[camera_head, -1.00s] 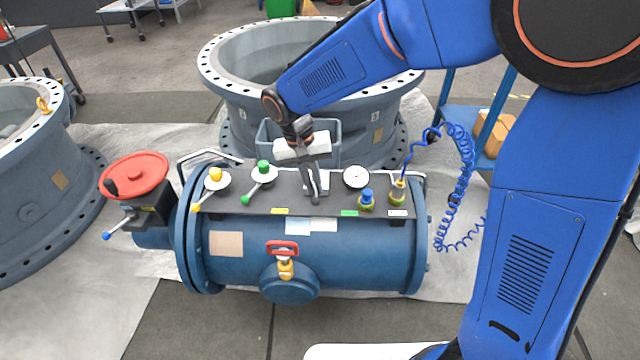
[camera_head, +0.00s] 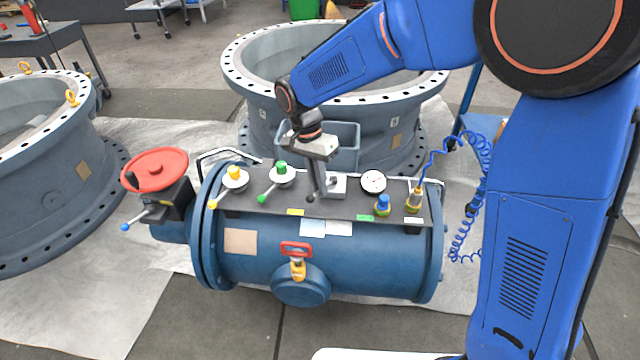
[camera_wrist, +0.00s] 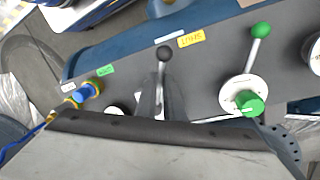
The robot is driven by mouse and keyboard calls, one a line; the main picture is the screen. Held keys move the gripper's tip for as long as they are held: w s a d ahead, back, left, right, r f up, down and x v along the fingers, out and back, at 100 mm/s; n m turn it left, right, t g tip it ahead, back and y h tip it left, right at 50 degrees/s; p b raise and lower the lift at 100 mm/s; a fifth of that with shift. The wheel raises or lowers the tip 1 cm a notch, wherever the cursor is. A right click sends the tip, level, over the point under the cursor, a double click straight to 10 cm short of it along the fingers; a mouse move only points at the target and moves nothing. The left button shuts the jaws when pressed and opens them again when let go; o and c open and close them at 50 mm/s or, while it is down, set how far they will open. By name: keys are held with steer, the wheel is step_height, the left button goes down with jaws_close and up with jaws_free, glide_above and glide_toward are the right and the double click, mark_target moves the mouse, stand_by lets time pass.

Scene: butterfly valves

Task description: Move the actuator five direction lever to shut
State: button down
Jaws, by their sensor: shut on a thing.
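The black-knobbed direction lever (camera_wrist: 163,53) stands on the dark panel (camera_wrist: 205,75) on top of the blue cylinder (camera_head: 345,250). In the head view its knob (camera_head: 311,197) lies nearer the yellow label (camera_head: 295,212) than the green label (camera_head: 365,218). In the wrist view the knob points towards the edge beside the yellow label (camera_wrist: 192,38), with the green label (camera_wrist: 107,70) to the left. My gripper (camera_head: 317,182) is shut on the lever shaft, and the knob sticks out past the fingers. The lever's base is mostly hidden by my gripper.
A green-knobbed lever valve (camera_head: 282,175) and a yellow-knobbed one (camera_head: 235,178) stand left of my gripper. A white gauge (camera_head: 373,181) and blue fitting (camera_head: 382,204) stand right. A red handwheel (camera_head: 155,170) is at the cylinder's left end. A coiled blue hose (camera_head: 470,180) hangs right.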

stand_by(0.3)
steer(key=c, duration=1.9)
jaws_free()
steer(key=shift+o, duration=0.2)
step_height(320, 180, up, 17)
steer(key=w+a, duration=0.1)
steer(key=a, duration=0.2)
steer(key=shift+w, duration=0.4)
steer(key=shift+d+r, duration=0.1)
steer(key=shift+d, duration=0.05)
steer(key=s+d+r+n+t+y, duration=0.15)
steer(key=s+d, duration=0.25)
steer(key=d, duration=0.8)
steer(key=s+d+r+n+t+y, duration=0.15)
steer(key=s+d, duration=0.35)
steer(key=d, duration=0.7)
steer(key=s+d+f+n+t, duration=0.1)
steer(key=s+d+f, duration=0.3)
steer(key=s+d, duration=0.2)
steer(key=s+d+f+n+t+h, duration=0.1)
steer(key=s+d+f+n+t, duration=0.1)
steer(key=s+d+f, duration=0.2)
steer(key=s+d, duration=0.3)
steer(key=s, duration=0.2)
steer(key=shift+f, duration=0.25)
